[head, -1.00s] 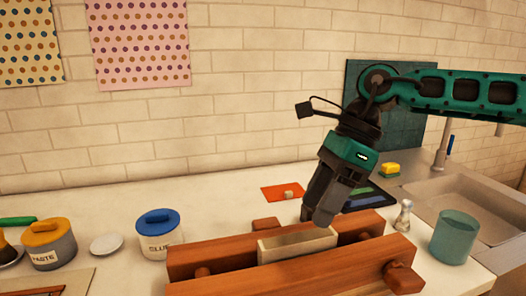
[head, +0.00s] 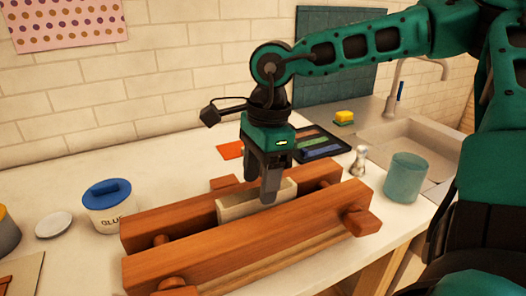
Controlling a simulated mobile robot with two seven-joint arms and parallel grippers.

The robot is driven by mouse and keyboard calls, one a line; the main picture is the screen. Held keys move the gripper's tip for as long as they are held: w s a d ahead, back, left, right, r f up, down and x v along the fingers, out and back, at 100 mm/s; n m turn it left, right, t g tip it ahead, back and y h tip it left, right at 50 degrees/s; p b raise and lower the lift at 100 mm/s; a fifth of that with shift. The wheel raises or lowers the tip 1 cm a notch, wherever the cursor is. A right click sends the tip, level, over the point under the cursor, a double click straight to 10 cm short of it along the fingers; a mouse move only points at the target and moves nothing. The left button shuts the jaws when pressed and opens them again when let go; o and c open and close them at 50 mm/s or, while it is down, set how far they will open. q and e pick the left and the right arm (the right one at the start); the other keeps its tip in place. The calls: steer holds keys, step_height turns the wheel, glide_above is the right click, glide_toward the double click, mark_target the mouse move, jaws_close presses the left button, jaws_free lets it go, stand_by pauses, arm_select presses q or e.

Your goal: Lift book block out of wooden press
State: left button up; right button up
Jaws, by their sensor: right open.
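The wooden press (head: 245,237) lies on the white counter, its two long reddish-brown beams running side by side. The pale book block (head: 235,208) stands between the beams, with its top edge rising a little above them. My right gripper (head: 259,192) points down over the book block. Its two dark fingers are apart, and one hides part of the block's top. I cannot tell whether the fingers touch the block. My left gripper is not in view.
A glue jar with a blue lid (head: 108,206) and a white lid or dish (head: 54,225) stand left of the press. A dark tray (head: 318,145), a small metal object (head: 358,162) and a teal cup (head: 405,178) are behind and right. The sink (head: 400,140) is at far right.

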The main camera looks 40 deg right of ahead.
steer(key=shift+a+f, duration=0.15)
steer(key=shift+f, duration=0.95)
steer(key=shift+c, duration=0.4)
steer(key=c, duration=0.3)
steer(key=shift+w, duration=0.1)
jaws_close()
steer(key=shift+s+r, duration=0.2)
steer(key=shift+r, duration=0.05)
